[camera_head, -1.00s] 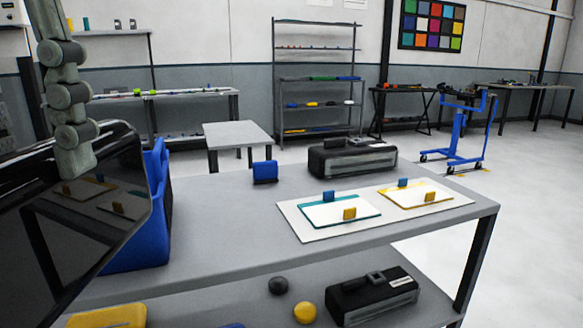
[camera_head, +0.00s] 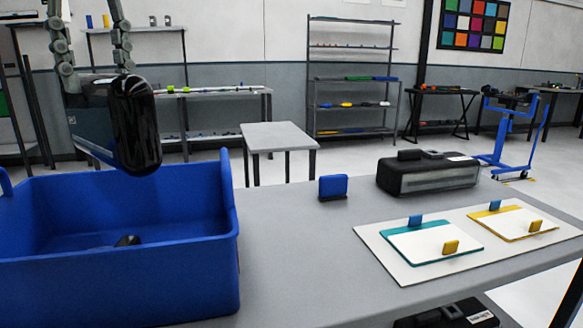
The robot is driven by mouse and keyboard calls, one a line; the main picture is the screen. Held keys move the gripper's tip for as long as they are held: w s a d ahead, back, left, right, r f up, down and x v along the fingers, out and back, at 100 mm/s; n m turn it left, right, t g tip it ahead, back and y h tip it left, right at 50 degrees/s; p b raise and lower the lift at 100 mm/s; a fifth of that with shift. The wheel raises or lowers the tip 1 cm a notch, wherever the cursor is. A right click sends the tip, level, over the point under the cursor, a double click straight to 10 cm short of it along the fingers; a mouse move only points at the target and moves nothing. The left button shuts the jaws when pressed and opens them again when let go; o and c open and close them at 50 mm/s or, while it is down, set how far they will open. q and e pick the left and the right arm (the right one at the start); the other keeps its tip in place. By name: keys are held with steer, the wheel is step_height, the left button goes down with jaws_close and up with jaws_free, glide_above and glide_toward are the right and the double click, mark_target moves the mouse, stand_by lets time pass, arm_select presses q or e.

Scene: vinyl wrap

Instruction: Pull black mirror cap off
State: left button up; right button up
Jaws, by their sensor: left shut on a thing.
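The black mirror cap (camera_head: 135,125) is glossy and dark, with a flatter face on its left side. It hangs in the air at the upper left, above the blue bin (camera_head: 238,262). My left gripper (camera_head: 96,72) comes down from the top edge, with one jointed finger at each side of the cap's top. It is shut on the cap. The fingertips are partly hidden against the cap. My right gripper is not in view.
A small dark object (camera_head: 127,240) lies in the bin. On the grey table (camera_head: 300,265) are a blue block (camera_head: 333,187), a black case (camera_head: 428,174) and a white board (camera_head: 385,258) with teal and yellow cards. The table between bin and board is clear.

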arm_select(q)
steer(key=shift+w+a+r+n, duration=0.15)
steer(key=shift+w+a+n, duration=0.3)
steer(key=shift+a+n, duration=0.05)
steer(key=shift+w+a, duration=0.15)
steer(key=shift+f, duration=2.95)
steer(key=o, duration=1.4)
steer(key=shift+c, duration=0.2)
step_height(320, 180, up, 12)
steer(key=shift+r, duration=0.1)
